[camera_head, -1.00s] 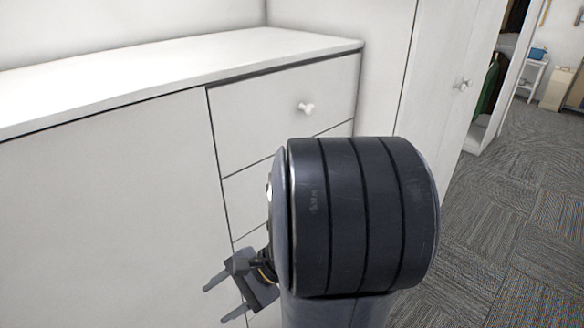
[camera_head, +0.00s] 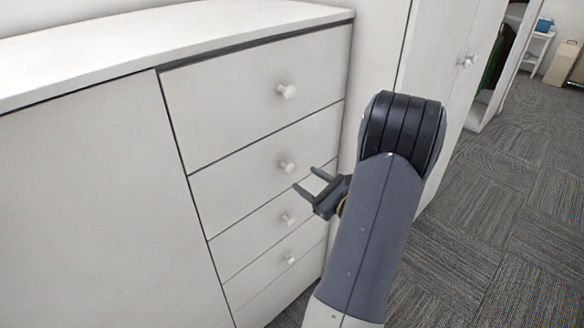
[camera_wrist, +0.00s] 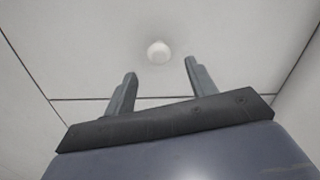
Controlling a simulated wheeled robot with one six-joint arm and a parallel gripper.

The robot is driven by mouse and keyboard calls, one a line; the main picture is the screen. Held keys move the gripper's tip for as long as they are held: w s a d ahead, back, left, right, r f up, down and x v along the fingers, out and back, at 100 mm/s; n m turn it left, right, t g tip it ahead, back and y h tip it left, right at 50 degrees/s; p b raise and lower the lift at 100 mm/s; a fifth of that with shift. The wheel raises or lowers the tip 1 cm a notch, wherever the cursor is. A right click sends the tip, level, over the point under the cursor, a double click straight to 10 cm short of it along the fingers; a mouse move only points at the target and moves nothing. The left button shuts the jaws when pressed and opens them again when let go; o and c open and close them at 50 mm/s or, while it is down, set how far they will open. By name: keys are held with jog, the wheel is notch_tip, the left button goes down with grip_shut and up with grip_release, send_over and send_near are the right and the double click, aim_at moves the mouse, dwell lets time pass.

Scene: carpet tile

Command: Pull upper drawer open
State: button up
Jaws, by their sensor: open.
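The upper drawer (camera_head: 235,98) is the top front of a white dresser, below its top board, and it is shut. Its round white knob (camera_head: 287,91) is clear in the head view. My gripper (camera_head: 306,179) is open and empty, in front of the lower drawers and below the upper knob. Its fingers point toward the dresser, near the second drawer's knob (camera_head: 286,167). In the wrist view, my gripper (camera_wrist: 160,80) has its two fingers apart, with a white knob (camera_wrist: 158,52) beyond and between them, not touched. I cannot tell for certain which drawer that knob belongs to.
Lower drawers with small knobs (camera_head: 288,219) sit below, all shut. A plain white panel (camera_head: 90,190) is left of the drawers. A tall white cabinet door with a knob (camera_head: 467,61) stands to the right. Grey carpet (camera_head: 500,220) is free at the right.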

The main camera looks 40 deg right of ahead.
aim_at(293, 172)
jog(key=w, duration=0.5)
jog(key=w+p, duration=0.1)
jog(key=w, duration=0.1)
jog(key=shift+w+a, duration=0.15)
jog(key=shift+a, duration=0.15)
grip_shut()
